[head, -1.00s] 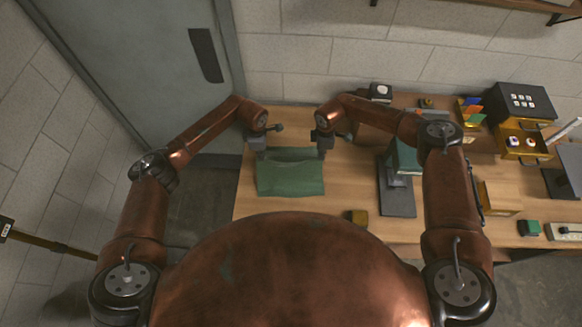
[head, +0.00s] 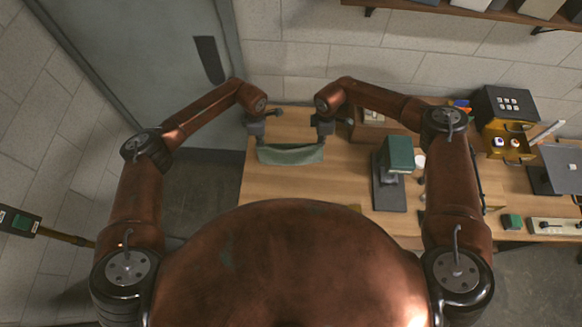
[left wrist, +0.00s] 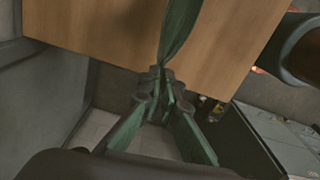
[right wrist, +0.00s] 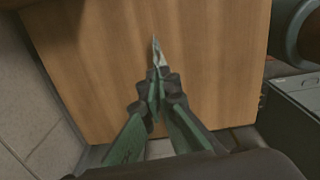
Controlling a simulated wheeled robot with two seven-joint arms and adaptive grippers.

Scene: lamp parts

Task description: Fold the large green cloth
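The green cloth (head: 290,155) is stretched between my two grippers at the left end of the table in the head view. It shows as a narrow band with a sagging top edge. Whether its lower part touches the table, I cannot tell. My left gripper (head: 256,140) is shut on its left end; the left wrist view shows the cloth (left wrist: 179,30) running out from the closed fingertips (left wrist: 157,76). My right gripper (head: 325,137) is at its right end. In the right wrist view its fingertips (right wrist: 158,76) are closed on a thin, edge-on piece of cloth (right wrist: 157,52).
A dark stand with a green top (head: 399,155) is right of the cloth. A black box with buttons (head: 515,103), a yellow drawer unit (head: 505,143), a laptop (head: 562,165) and a power strip (head: 560,226) are further right. The wooden table (head: 300,185) is clear in front of the cloth.

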